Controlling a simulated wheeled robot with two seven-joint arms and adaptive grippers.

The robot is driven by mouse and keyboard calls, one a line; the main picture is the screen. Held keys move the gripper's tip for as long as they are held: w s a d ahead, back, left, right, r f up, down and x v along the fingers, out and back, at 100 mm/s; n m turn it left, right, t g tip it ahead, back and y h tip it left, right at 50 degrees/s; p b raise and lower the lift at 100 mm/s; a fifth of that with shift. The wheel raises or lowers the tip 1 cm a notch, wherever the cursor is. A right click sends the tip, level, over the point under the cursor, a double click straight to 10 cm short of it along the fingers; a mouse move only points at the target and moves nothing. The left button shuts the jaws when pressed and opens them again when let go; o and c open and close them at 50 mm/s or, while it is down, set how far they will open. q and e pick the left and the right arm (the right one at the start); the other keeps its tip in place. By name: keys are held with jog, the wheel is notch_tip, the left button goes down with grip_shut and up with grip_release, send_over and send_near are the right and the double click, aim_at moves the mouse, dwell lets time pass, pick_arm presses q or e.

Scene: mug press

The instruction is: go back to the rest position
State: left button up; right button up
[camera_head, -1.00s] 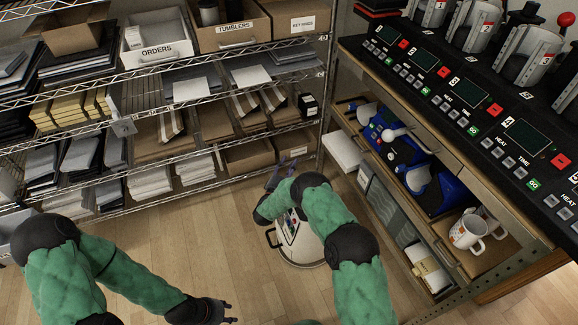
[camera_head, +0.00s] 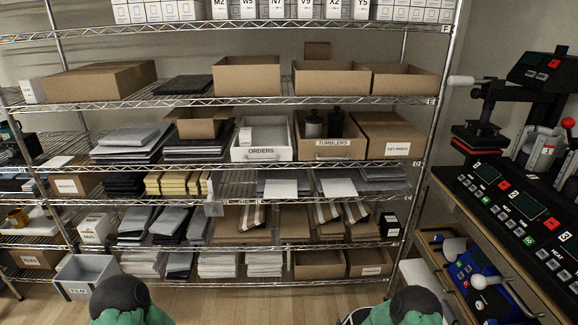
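Neither of my grippers shows in the head view now. Only the black joints and green sleeves of my two arms show at the bottom edge, one left of centre and one right of centre. What the grippers hold, if anything, is hidden below the picture.
A wire shelf rack (camera_head: 270,187) with boxes and paper stacks fills the view ahead. A grey bin (camera_head: 86,279) stands at lower left. A bench with mug presses (camera_head: 520,205) and an open drawer (camera_head: 470,275) is close on the right. Clear wood floor (camera_head: 255,301) shows between my arms.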

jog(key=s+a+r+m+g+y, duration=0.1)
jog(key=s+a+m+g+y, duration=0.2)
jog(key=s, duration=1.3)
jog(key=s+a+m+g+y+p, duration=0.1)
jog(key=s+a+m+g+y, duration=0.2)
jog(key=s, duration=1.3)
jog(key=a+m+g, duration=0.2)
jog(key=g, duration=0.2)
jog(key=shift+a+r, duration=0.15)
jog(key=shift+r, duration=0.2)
